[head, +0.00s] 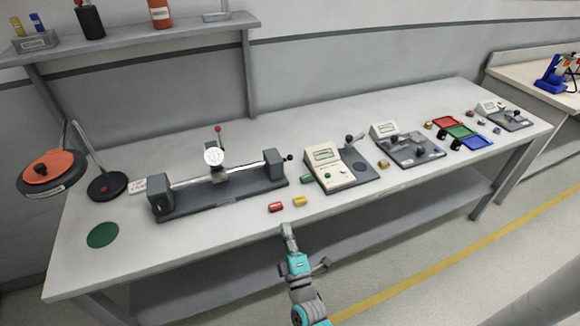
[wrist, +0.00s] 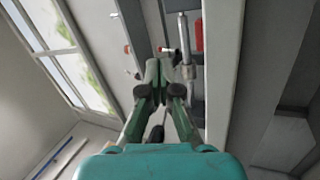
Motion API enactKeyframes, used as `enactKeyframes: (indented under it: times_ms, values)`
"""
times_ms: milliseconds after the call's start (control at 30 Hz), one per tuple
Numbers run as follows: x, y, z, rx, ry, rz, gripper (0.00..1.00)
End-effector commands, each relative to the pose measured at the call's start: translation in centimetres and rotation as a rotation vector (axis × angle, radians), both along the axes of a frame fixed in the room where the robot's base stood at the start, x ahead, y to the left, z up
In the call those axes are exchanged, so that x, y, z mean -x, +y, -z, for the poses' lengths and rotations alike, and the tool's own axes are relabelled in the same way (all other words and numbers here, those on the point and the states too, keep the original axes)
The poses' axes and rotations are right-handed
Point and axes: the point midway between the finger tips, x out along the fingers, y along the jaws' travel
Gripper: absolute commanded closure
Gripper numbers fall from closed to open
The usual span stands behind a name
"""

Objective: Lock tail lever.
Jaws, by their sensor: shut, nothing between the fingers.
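A dark bench fixture (head: 222,198) lies on the left half of the bench, with a block at each end and a bright rod between them. A short lever with a black knob (head: 290,158) sticks out at the right end block (head: 272,164); I take it for the tail lever, but its lock position is too small to tell. A dial gauge (head: 213,154) stands mid-rod, with a red-knobbed lever (head: 218,130) behind it. My gripper (head: 287,228) is at the bench's front edge, apart from the fixture. In the wrist view my gripper (wrist: 170,60) is shut and empty.
A red cylinder (head: 276,207) and a yellow cylinder (head: 300,201) lie between my gripper and the fixture. A beige meter box (head: 328,168) stands right of the end block. A green disc (head: 103,235) lies at left. A shelf (head: 130,38) hangs above the back.

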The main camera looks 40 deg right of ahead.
Motion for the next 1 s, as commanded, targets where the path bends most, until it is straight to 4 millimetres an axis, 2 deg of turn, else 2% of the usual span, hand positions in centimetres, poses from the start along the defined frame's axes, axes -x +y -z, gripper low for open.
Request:
enactKeyframes:
  times_ms: [33,100,300,833,1000]
  values:
    - [-1.1,-0.6,-0.4,0.028,-0.003,0.024,1.0]
    - [-2.2,-1.2,-0.9,0.061,-0.003,0.054,1.0]
    - [-4.0,-2.3,-1.7,0.12,-0.001,0.106,1.0]
    - [-4.6,-2.6,-2.0,0.134,0.0,0.12,1.0]
    - [-6.0,-3.4,-2.8,0.134,-0.002,0.122,1.0]
